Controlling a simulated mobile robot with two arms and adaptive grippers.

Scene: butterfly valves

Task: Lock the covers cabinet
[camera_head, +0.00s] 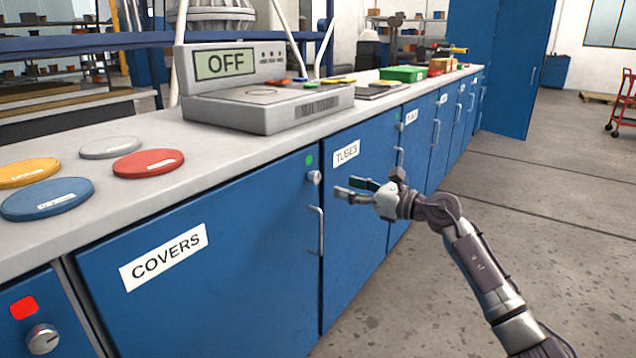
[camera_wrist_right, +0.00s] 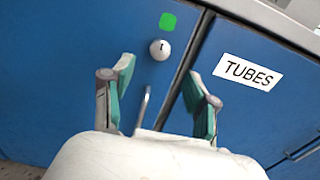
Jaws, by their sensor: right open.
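The covers cabinet (camera_head: 215,285) is a blue door labelled COVERS under the counter, and it looks closed. At its upper right corner is a small round lock knob (camera_head: 314,177) below a green marker (camera_head: 309,161). The knob (camera_wrist_right: 160,49) and green marker (camera_wrist_right: 168,21) also show in the right wrist view, with a dark mark on the knob. A vertical metal handle (camera_head: 317,230) is below the knob. My right gripper (camera_head: 360,188) is open and empty, in front of the doors just right of the knob. In the wrist view its fingers (camera_wrist_right: 160,88) point toward the door, apart from the knob. My left gripper is not visible.
The tubes cabinet (camera_head: 362,200) is directly to the right. At the lower left, another blue door has a knob (camera_head: 42,339) and red marker (camera_head: 24,308). On the counter (camera_head: 240,150) are several coloured discs and a grey device (camera_head: 265,95) reading OFF. The floor (camera_head: 520,220) at right is clear.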

